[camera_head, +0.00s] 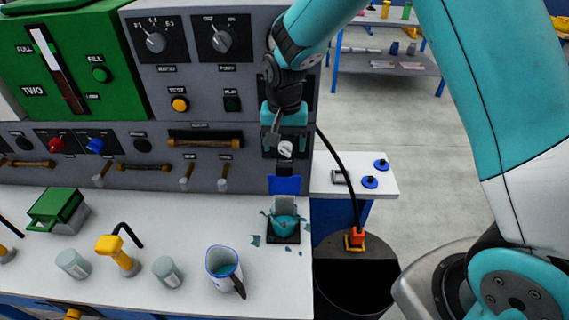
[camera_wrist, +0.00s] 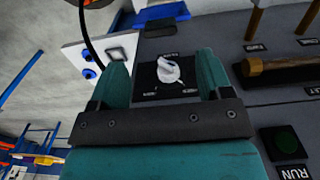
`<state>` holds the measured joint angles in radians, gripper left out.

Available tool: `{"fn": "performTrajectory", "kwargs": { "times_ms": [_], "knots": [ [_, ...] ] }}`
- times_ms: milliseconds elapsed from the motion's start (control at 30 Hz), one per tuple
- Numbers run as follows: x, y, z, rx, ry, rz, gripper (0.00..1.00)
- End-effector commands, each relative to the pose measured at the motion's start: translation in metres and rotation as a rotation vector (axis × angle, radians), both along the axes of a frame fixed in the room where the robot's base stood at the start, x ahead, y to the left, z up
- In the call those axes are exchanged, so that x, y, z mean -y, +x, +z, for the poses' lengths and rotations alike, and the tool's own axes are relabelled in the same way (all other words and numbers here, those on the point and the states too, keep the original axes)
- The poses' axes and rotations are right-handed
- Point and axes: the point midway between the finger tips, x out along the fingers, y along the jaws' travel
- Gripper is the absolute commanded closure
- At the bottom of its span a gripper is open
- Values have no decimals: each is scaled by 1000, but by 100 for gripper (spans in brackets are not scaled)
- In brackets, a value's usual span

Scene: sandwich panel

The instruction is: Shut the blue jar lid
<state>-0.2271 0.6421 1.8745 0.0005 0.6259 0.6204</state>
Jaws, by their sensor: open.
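A small jar (camera_head: 285,224) with teal contents stands on a dark square base near the right end of the white counter. Teal bits lie around it. A blue flap (camera_head: 285,185), apparently its lid, stands raised behind and above the jar. A blue piece (camera_wrist: 163,12), likely the same lid, shows at the top of the wrist view. My gripper (camera_head: 284,134) is above the lid, close to the panel, and apart from the lid. In the wrist view its teal fingers (camera_wrist: 162,68) are spread and empty, with a white knob (camera_wrist: 168,70) seen between them.
The grey control panel (camera_head: 215,105) stands behind the counter, with brown handles (camera_head: 205,141) and switches left of my gripper. A mug (camera_head: 224,270) and grey cylinders (camera_head: 167,271) stand left of the jar. A black bin (camera_head: 355,285) is right of the counter.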

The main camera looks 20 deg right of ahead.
Motion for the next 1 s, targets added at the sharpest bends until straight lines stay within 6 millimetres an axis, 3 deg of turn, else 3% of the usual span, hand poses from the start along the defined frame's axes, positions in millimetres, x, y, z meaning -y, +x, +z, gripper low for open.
{"fn": "performTrajectory", "kwargs": {
  "times_ms": [200, 400, 833, 1000],
  "knots": [
    [0, -1, -47, -5, -1, 1, 28],
    [0, 0, -75, -1, 0, 1, 28],
    [0, 0, -86, 1, 1, 1, 28],
    [0, 0, -86, 1, 1, 1, 67]
  ]
}}
